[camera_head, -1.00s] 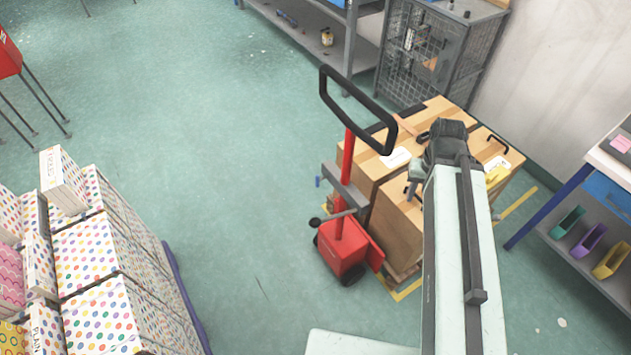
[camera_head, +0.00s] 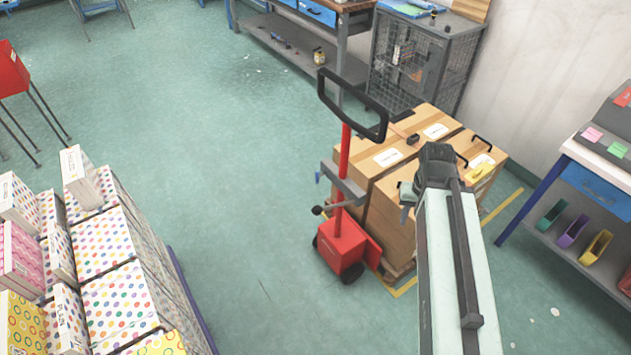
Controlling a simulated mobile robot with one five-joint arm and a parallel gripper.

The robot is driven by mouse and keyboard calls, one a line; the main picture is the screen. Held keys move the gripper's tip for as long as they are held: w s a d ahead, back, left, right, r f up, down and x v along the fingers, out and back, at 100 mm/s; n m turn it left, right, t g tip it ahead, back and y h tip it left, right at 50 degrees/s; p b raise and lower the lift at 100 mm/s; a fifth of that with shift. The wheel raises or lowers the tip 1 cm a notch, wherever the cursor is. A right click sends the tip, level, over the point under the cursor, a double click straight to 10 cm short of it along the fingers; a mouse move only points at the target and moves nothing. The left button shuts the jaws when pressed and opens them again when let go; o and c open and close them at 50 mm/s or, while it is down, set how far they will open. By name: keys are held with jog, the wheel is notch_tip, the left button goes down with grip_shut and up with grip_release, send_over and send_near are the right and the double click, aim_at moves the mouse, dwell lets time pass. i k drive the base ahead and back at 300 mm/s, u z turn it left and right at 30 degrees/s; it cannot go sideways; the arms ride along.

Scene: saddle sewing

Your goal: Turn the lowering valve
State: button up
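A red pallet jack (camera_head: 343,240) with a black loop handle (camera_head: 352,105) stands upright in the middle of the camera_head view. A small lever with a black knob (camera_head: 317,210) sticks out to the left at the top of its red base; I cannot tell whether this is the lowering valve. Large cardboard boxes (camera_head: 385,180) on a pallet stand just behind and right of the jack. My arm rises from the bottom right, and its dark end (camera_head: 437,165) is in front of the boxes, right of the jack and apart from it. The gripper's fingers cannot be made out.
Stacked dotted boxes (camera_head: 105,245) fill the lower left. A wire cage cabinet (camera_head: 420,60) and a workbench (camera_head: 290,45) stand at the back. A shelf table with coloured bins (camera_head: 575,230) is at the right. The green floor left of the jack is clear.

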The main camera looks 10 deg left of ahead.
aim_at(317, 175)
jog(key=u, duration=3.05)
jog(key=k, duration=1.55)
jog(key=z, duration=0.85)
jog(key=i, duration=1.65)
jog(key=u, duration=0.05)
